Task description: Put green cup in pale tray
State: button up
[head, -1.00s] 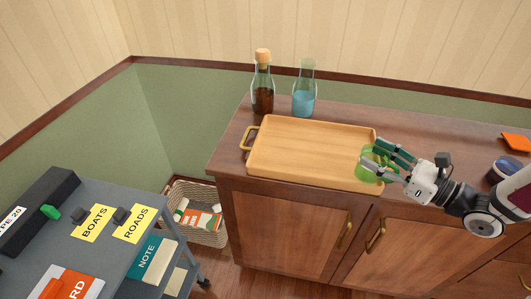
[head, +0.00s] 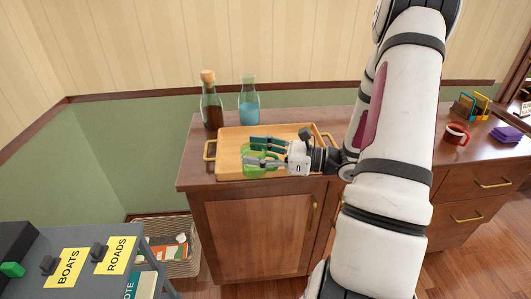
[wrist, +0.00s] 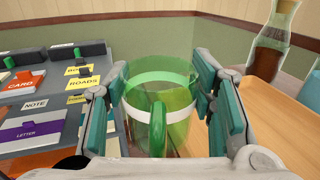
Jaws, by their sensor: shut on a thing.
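The green cup (wrist: 160,90) is see-through with a pale band and a handle facing the wrist camera. My gripper (head: 262,152) is shut on it, with a finger on each side of the cup in the wrist view. In the head view the green cup (head: 258,168) shows over the front part of the pale tray (head: 293,130), partly covered by my fingers. The pale wooden tray has brass handles and lies on the brown cabinet. I cannot tell whether the cup touches the tray floor.
A dark bottle with an orange stopper (head: 210,108) and a flask of blue liquid (head: 249,108) stand behind the tray. A red mug (head: 456,134) and purple items (head: 506,134) are at the right. A grey cart (head: 60,240) and a wicker basket (head: 172,258) are at the left.

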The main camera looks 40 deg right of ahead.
aim_at(264, 147)
jog(key=d, duration=0.2)
jog(key=s+d, duration=0.1)
jog(key=shift+r+m+t+h, duration=0.15)
jog(key=shift+m+t+h, duration=0.15)
jog(key=shift+w+d+f+b, duration=0.35)
jog(key=shift+w+d+f, duration=0.4)
jog(key=shift+w, duration=1.65)
jog(key=shift+w+d+f+b, duration=0.3)
jog(key=shift+w+d+f, duration=0.5)
jog(key=shift+w, duration=1.6)
jog(key=shift+w+d+f+b, duration=0.45)
jog(key=shift+w+f, duration=0.45)
jog(key=shift+w, duration=1.5)
jog(key=shift+d, duration=0.1)
jog(key=shift+f, duration=0.15)
jog(key=o, duration=1.3)
